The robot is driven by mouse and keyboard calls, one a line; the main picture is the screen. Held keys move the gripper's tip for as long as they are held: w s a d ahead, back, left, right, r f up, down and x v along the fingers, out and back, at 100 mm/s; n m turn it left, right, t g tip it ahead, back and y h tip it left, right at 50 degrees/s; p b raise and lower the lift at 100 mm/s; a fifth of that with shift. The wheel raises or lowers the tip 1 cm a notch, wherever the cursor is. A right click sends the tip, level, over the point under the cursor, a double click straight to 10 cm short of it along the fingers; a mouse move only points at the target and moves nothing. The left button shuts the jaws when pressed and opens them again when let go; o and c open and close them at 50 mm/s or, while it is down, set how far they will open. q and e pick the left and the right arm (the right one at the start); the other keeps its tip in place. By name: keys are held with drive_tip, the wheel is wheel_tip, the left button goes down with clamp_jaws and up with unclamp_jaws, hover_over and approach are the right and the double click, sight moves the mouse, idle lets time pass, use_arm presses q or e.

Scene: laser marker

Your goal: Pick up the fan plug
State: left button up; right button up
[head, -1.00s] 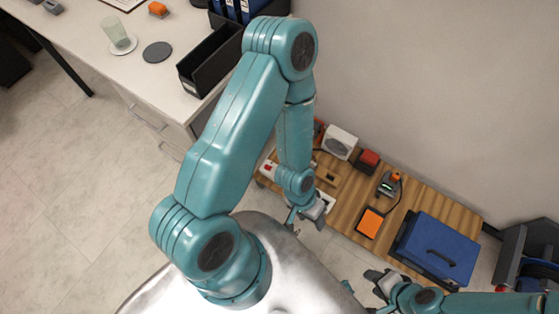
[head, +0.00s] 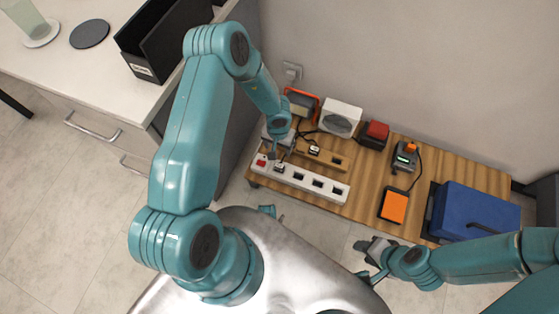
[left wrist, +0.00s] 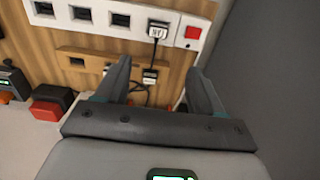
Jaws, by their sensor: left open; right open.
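Cables run from both plugs, but I cannot tell which belongs to the fan. In the head view my left gripper (head: 276,148) is above the strip's left end. My right gripper (head: 372,252) is open and empty before the bench.
The wooden bench (head: 365,190) also carries an orange-and-black device (head: 301,103), a red block (head: 374,134), a grey device with an orange top (head: 405,156), an orange box (head: 394,207) and a blue case (head: 478,212). The desk (head: 110,85) stands left.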

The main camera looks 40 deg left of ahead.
use_arm(q)
drive_tip(key=f+b, duration=0.1)
drive_tip(key=f, duration=0.2)
drive_tip(key=f+b, duration=0.2)
drive_tip(key=f, duration=0.2)
drive_tip(key=f+b, duration=0.1)
drive_tip(key=f, duration=0.2)
drive_tip(key=shift+d+f, duration=0.15)
drive_tip(key=shift+d, duration=0.1)
wheel_tip(320, 180, down, 5)
drive_tip(key=b, duration=0.3)
drive_tip(key=shift+s+f, duration=0.15)
drive_tip(key=shift+f, duration=0.05)
drive_tip(key=shift+r, duration=0.15)
drive_tip(key=c, duration=1.1)
